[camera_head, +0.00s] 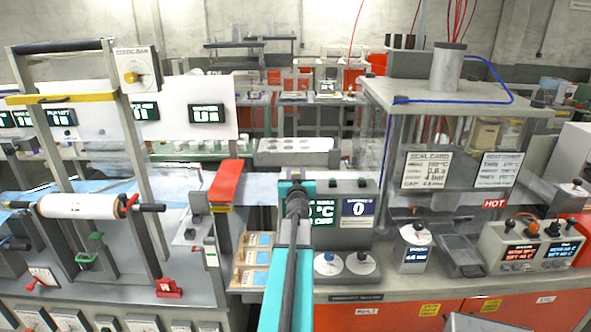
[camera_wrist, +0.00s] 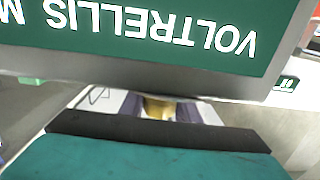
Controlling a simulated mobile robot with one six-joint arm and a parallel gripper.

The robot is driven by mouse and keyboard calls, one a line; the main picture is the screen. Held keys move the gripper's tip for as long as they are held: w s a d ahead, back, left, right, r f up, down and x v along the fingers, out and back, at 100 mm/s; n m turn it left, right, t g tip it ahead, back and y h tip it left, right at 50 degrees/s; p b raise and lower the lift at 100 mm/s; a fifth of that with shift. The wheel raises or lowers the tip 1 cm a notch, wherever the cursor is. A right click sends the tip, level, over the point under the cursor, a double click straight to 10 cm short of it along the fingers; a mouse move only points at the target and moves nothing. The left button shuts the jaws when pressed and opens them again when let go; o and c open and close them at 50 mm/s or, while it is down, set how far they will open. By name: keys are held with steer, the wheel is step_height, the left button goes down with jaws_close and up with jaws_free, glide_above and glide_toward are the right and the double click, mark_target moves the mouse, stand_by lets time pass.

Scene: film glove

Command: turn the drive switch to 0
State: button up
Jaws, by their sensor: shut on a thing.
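My gripper (camera_wrist: 157,117) shows at the bottom middle of the wrist view, its fingers partly hidden behind its own dark bar. It is shut on a small brass-yellow piece (camera_wrist: 159,106), of which only a little shows. I cannot read a label naming this piece as the drive switch, nor tell its setting. In the head view my teal arm reaches forward in front of a grey control box (camera_head: 345,238), and hides the gripper and what it holds.
A grey housing with a green VOLTRELLIS label (camera_wrist: 150,30) sits close above the gripper in the wrist view. Two white dials (camera_head: 361,263) stand below the box.

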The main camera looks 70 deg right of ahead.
steer(key=shift+s+f, duration=0.1)
steer(key=shift+f, duration=0.15)
steer(key=o, duration=0.9)
steer(key=shift+o, duration=0.7)
steer(key=shift+r, duration=0.15)
steer(key=shift+a, duration=0.25)
